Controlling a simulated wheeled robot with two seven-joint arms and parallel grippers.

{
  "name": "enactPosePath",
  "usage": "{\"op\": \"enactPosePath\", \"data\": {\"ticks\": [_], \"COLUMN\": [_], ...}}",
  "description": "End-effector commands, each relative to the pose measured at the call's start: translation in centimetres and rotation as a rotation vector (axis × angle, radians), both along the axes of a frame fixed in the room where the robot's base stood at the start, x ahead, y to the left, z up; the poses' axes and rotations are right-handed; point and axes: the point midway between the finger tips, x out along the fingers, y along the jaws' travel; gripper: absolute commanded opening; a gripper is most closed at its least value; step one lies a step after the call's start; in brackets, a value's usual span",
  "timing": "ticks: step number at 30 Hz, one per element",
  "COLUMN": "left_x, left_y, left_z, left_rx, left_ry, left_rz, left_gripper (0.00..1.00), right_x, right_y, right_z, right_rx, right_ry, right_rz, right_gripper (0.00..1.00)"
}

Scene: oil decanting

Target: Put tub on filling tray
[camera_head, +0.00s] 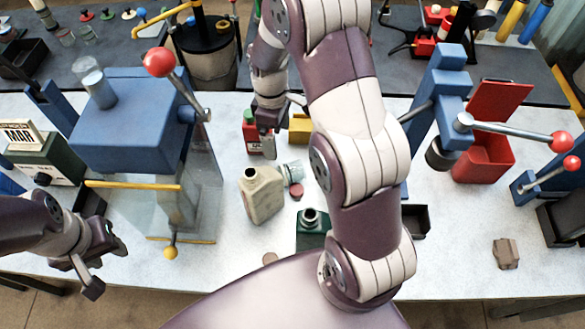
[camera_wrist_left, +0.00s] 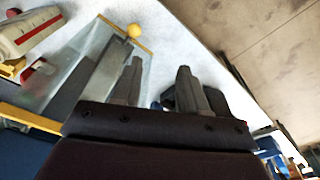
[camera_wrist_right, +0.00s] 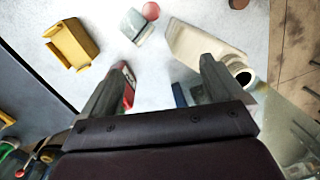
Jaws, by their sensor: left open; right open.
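A small grey-white tub-like cup (camera_head: 293,172) lies on the table beside a beige jug (camera_head: 262,193); it also shows in the right wrist view (camera_wrist_right: 137,27). A clear-walled tray-like base with a yellow front edge (camera_head: 185,239) sits under the blue press; I cannot tell if this is the filling tray. My right gripper (camera_head: 268,128) is open beside a red can with a green top (camera_head: 252,138), behind the cup. In the right wrist view its open jaws (camera_wrist_right: 160,72) partly hide the can. My left gripper (camera_head: 98,262) is open and empty, left of the base.
The blue press (camera_head: 130,125) with a red-knobbed lever stands at left. A red bin (camera_head: 484,153) stands at right. My right arm hides part of the table.

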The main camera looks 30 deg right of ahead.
Motion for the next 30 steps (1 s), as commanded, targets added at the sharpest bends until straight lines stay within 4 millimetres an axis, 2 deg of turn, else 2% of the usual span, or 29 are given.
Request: {"op": "enactPosePath", "data": {"ticks": [1,3,6,9,13,15,18,22,27,30], "left_x": [0.0,0.0,0.0,0.0,0.0,0.0,0.0,0.0,0.0,0.0], "left_y": [0.0,0.0,0.0,0.0,0.0,0.0,0.0,0.0,0.0,0.0], "left_z": [0.3,0.4,0.6,0.5,-0.3,1.1,1.9,2.4,5.1,5.4], "left_rx": [0.000,0.000,0.000,0.000,0.000,0.000,0.000,0.000,0.000,0.000], "left_ry": [0.000,0.000,0.000,0.000,0.000,0.001,0.000,0.000,0.000,0.000], "left_rz": [0.000,0.000,0.000,0.000,0.000,0.000,0.000,0.000,0.000,0.000], "left_gripper": [0.43,0.43,0.43,0.43,0.43,0.43,0.43,0.43,0.43,0.43], "right_x": [1.6,3.4,4.8,5.2,4.7,4.1,3.6,3.2,2.2,1.9], "right_y": [-1.1,-2.5,-4.0,-4.8,-4.8,-4.8,-4.7,-4.6,-4.6,-4.5], "right_z": [-1.7,-4.0,-6.5,-8.1,-10.8,-11.6,-13.6,-15.1,-17.5,-19.4], "right_rx": [0.022,0.066,0.123,0.158,0.170,0.170,0.168,0.167,0.168,0.166], "right_ry": [0.044,0.097,0.143,0.165,0.172,0.174,0.171,0.170,0.171,0.167], "right_rz": [0.122,0.312,0.507,0.610,0.640,0.640,0.639,0.639,0.638,0.638], "right_gripper": [0.95,0.95,0.95,0.95,0.95,0.95,0.95,0.95,0.95,0.95]}}
